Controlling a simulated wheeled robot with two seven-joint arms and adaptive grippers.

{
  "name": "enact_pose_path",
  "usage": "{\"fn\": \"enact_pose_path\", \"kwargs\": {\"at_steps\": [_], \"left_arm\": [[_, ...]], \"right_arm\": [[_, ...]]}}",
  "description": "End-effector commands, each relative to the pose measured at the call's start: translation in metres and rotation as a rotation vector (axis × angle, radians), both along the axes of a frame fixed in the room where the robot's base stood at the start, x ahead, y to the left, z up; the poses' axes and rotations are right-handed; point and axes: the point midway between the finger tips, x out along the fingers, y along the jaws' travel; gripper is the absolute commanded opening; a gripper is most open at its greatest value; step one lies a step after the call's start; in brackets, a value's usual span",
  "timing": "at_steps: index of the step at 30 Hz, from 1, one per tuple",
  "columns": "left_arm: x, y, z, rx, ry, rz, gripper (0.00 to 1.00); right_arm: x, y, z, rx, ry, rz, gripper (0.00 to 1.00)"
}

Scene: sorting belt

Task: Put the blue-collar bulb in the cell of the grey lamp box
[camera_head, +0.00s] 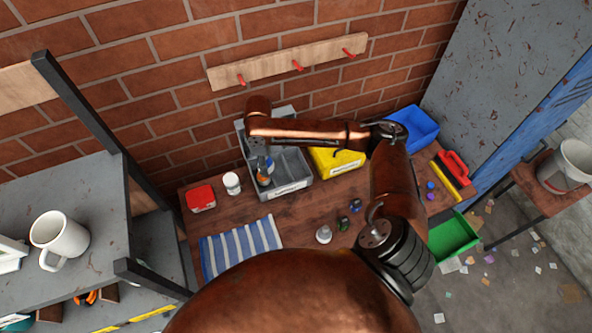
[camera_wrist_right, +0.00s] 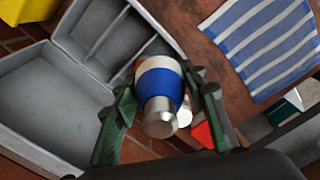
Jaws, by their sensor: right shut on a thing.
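The blue-collar bulb (camera_wrist_right: 163,82) is between the two fingers of my right gripper (camera_wrist_right: 163,110), which is shut on it. Its silver base points toward the wrist camera; past the blue collar a little white and orange shows. In the head view the right gripper (camera_head: 257,160) is over the left part of the grey lamp box (camera_head: 291,189), with the bulb's orange part (camera_head: 264,180) below it. The wrist view shows the box (camera_wrist_right: 50,95) with one wide compartment and several narrow cells beyond it. I cannot tell the bulb's height over the box. My left gripper is not in view.
A white jar (camera_head: 232,183) and red box (camera_head: 201,198) stand left of the lamp box. A yellow bin (camera_head: 335,163) and blue bin (camera_head: 417,127) are to its right. A striped cloth (camera_head: 240,248) and a pale bulb (camera_head: 323,234) lie in front. A green bin (camera_head: 455,236) is right.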

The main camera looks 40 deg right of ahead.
Motion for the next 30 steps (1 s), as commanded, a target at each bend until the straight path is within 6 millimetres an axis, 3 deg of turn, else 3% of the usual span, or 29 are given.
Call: {"fn": "enact_pose_path", "kwargs": {"at_steps": [6, 16, 23, 30], "left_arm": [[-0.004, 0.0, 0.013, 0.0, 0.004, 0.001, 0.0], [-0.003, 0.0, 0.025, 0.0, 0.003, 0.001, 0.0], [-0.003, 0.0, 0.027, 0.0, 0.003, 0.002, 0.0], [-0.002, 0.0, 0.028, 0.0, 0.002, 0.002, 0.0]], "right_arm": [[0.014, -0.053, -0.023, 0.0, 0.004, 0.233, 0.15], [0.014, -0.126, -0.057, 0.0, 0.003, 0.547, 0.15], [0.011, -0.144, -0.071, 0.003, 0.002, 0.636, 0.15], [0.011, -0.145, -0.113, 0.002, 0.003, 0.642, 0.15]]}}
